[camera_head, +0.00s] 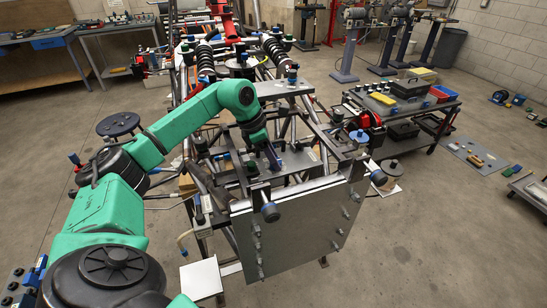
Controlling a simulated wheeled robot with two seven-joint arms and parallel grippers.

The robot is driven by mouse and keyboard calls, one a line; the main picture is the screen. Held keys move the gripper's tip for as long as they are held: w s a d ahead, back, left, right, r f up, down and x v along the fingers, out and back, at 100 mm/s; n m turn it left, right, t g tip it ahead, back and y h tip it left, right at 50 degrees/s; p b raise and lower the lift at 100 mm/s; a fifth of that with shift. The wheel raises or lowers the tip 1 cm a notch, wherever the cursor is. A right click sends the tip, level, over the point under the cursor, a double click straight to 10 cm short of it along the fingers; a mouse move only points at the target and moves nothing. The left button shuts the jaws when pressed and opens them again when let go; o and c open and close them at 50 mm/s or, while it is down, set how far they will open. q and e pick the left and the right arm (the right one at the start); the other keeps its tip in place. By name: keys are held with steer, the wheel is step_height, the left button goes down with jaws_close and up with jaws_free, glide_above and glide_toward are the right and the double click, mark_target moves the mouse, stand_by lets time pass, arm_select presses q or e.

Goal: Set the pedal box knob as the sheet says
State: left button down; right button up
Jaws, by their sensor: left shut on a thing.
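My left arm comes in from the left, and its green wrist reaches down over the front of the tube chassis. The left gripper (274,163) points down among the parts behind the large grey front panel (305,225). It is shut on a small part that looks like the pedal box knob; the fingers and wrist mostly hide it, so its setting cannot be read. Any writing is too small to read. My right gripper is not in view.
Round-ended knobs (270,212) stick out near the panel's top edge. Chassis tubes and coil springs (206,62) crowd the space behind. A dark cart (437,103) with boxes and bins stands at the right. The floor at the lower right is mostly clear.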

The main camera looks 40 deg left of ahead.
arm_select(q)
steer(key=shift+r, duration=0.1)
stand_by(0.3)
steer(key=shift+c, duration=2.1)
jaws_free()
steer(key=shift+a+r, duration=0.1)
steer(key=shift+r, duration=0.15)
steer(key=b+v, duration=0.1)
steer(key=v, duration=1.3)
